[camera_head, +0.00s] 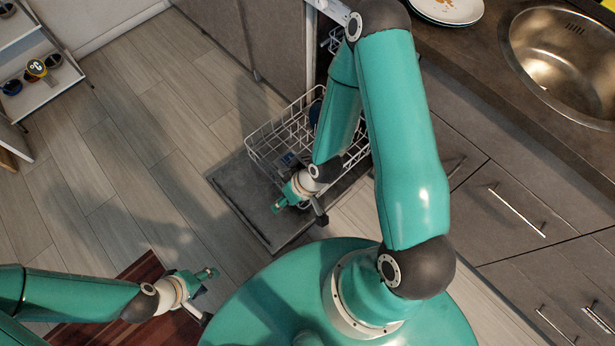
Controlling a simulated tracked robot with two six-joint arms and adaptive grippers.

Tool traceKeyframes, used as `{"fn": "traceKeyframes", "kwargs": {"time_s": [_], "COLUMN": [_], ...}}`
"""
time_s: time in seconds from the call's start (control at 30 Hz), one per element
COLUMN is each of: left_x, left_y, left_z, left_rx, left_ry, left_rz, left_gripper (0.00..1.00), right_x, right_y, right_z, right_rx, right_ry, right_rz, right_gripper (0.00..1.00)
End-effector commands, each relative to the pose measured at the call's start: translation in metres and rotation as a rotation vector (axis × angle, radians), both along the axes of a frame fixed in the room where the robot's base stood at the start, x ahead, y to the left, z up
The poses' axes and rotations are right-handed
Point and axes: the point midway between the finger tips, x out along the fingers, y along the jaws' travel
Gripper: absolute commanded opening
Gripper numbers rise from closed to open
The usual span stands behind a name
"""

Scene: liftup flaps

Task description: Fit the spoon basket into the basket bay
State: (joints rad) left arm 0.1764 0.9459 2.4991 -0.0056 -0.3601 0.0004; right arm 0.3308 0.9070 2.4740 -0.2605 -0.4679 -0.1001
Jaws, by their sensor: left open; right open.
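A white wire dishwasher rack (283,115) is pulled out over the open dishwasher door (238,196). Some dark bluish items are inside the rack, partly hidden by my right arm. I cannot make out which of them, if any, is the spoon basket, and I cannot pick out the basket bay. My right gripper (300,212) is open over the near end of the rack and the door; I see nothing held in it. My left gripper (209,295) is open and empty above the floor at the lower left, well apart from the rack.
A counter with a steel sink (560,62) and stacked plates (447,8) runs along the upper right, above drawers (515,210). A shelf unit (40,75) holding small items stands at the upper left. A dark red mat (130,285) lies at the lower left. The floor between is clear.

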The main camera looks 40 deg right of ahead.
Motion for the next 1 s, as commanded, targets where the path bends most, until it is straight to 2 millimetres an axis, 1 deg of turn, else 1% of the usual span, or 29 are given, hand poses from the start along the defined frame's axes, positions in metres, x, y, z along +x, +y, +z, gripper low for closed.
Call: {"fn": "traceKeyframes", "kwargs": {"time_s": [0.03, 0.07, 0.1, 0.17, 0.2, 0.23, 0.3, 0.37, 0.4, 0.47, 0.5, 0.57, 0.6, 0.7, 0.8, 0.9, 1.0], "left_x": [0.000, 0.000, 0.000, 0.000, 0.000, 0.000, 0.000, 0.000, 0.000, 0.000, 0.000, 0.000, 0.000, 0.000, 0.000, 0.000, 0.000], "left_y": [0.000, 0.000, 0.000, 0.000, 0.000, 0.000, 0.000, 0.000, 0.000, 0.000, 0.000, 0.000, 0.000, 0.000, 0.000, 0.000, 0.000], "left_z": [-0.037, -0.049, -0.066, -0.091, -0.108, -0.120, -0.148, -0.172, -0.188, -0.211, -0.227, -0.248, -0.260, -0.287, -0.304, -0.313, -0.317], "left_rx": [0.000, 0.000, 0.000, 0.000, 0.000, 0.000, 0.000, 0.000, 0.000, 0.000, 0.000, 0.000, 0.000, 0.000, 0.000, 0.000, 0.000], "left_ry": [0.001, 0.001, 0.001, 0.001, 0.001, 0.001, 0.001, 0.001, 0.001, 0.001, 0.001, 0.001, 0.001, 0.001, 0.000, 0.000, 0.000], "left_rz": [0.000, 0.000, 0.000, 0.000, 0.000, 0.000, 0.000, 0.000, 0.000, 0.000, 0.000, 0.000, 0.000, 0.000, 0.000, 0.000, 0.000], "left_gripper": [0.45, 0.45, 0.45, 0.45, 0.45, 0.45, 0.45, 0.45, 0.45, 0.45, 0.45, 0.45, 0.45, 0.45, 0.45, 0.45, 0.45], "right_x": [0.012, 0.019, 0.028, 0.039, 0.045, 0.048, 0.051, 0.050, 0.046, 0.038, 0.030, 0.017, 0.007, -0.019, -0.041, -0.055, -0.059], "right_y": [-0.017, -0.027, -0.040, -0.061, -0.076, -0.087, -0.112, -0.132, -0.145, -0.162, -0.173, -0.186, -0.192, -0.204, -0.209, -0.211, -0.209], "right_z": [-0.035, -0.044, -0.057, -0.075, -0.086, -0.094, -0.110, -0.122, -0.131, -0.143, -0.150, -0.160, -0.166, -0.177, -0.184, -0.187, -0.188], "right_rx": [-0.004, -0.008, -0.017, -0.037, -0.056, -0.073, -0.117, -0.161, -0.194, -0.241, -0.275, -0.322, -0.350, -0.410, -0.447, -0.467, -0.473], "right_ry": [-0.077, -0.131, -0.207, -0.325, -0.406, -0.465, -0.597, -0.705, -0.775, -0.873, -0.935, -1.019, -1.068, -1.170, -1.240, -1.282, -1.305], "right_rz": [0.019, 0.040, 0.072, 0.123, 0.158, 0.185, 0.250, 0.309, 0.348, 0.410, 0.453, 0.517, 0.560, 0.653, 0.727, 0.775, 0.798], "right_gripper": [0.40, 0.40, 0.40, 0.40, 0.40, 0.40, 0.40, 0.40, 0.40, 0.40, 0.40, 0.40, 0.40, 0.40, 0.40, 0.40, 0.40]}}
